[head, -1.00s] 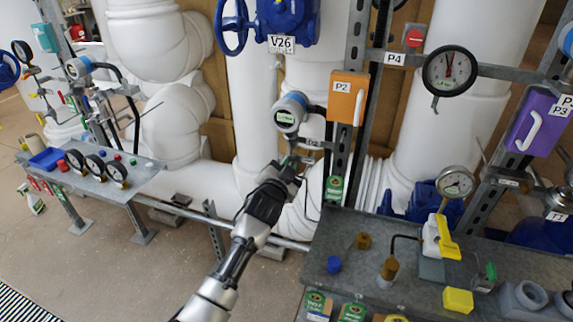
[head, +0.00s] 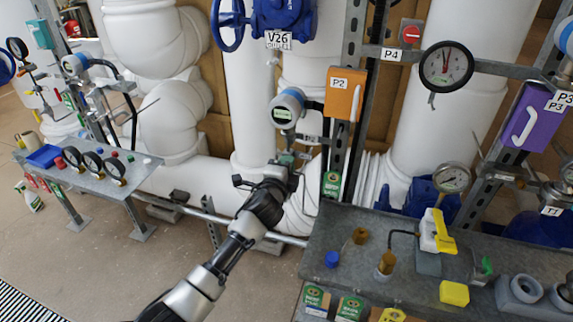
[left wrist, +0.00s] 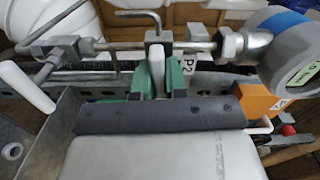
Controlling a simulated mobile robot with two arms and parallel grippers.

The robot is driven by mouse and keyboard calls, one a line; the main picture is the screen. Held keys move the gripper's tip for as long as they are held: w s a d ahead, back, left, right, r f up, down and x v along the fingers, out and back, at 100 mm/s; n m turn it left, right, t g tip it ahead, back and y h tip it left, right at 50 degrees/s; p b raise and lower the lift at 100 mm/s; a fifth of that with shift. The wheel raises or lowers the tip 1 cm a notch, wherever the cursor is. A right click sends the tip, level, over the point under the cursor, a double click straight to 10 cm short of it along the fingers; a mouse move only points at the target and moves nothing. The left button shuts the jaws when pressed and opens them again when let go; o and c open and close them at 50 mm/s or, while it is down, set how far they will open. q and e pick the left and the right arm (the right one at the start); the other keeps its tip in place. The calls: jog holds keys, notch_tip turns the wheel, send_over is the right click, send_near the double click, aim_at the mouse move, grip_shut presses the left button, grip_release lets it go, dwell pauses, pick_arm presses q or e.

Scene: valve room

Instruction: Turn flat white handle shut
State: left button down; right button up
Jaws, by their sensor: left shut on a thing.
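The flat white handle (left wrist: 156,58) shows in the left wrist view, below a bent metal rod on a small pipe fitting. My left gripper (left wrist: 157,80) has its green fingers on both sides of the handle and is shut on it. In the head view my left gripper (head: 288,163) is at the thin line below the round blue-and-grey gauge (head: 287,108). The handle is too small and covered to make out there. My right gripper is not in view.
An orange box (head: 343,94) marked P2 hangs on a metal post right of the gripper. Thick white pipes (head: 207,180) stand behind. A grey bench (head: 340,225) with valves and a yellow block is at right, a gauge table (head: 140,176) at left.

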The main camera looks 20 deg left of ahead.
pick_arm(q)
jog(key=shift+f+m, duration=0.1)
jog(key=shift+m, duration=0.5)
jog(key=c, duration=1.2)
grip_release()
jog(key=shift+o, duration=0.2)
jog(key=s+b, duration=0.1)
jog(key=s, duration=0.9)
jog(key=shift+s+a, duration=0.15)
jog(key=shift+s, duration=0.25)
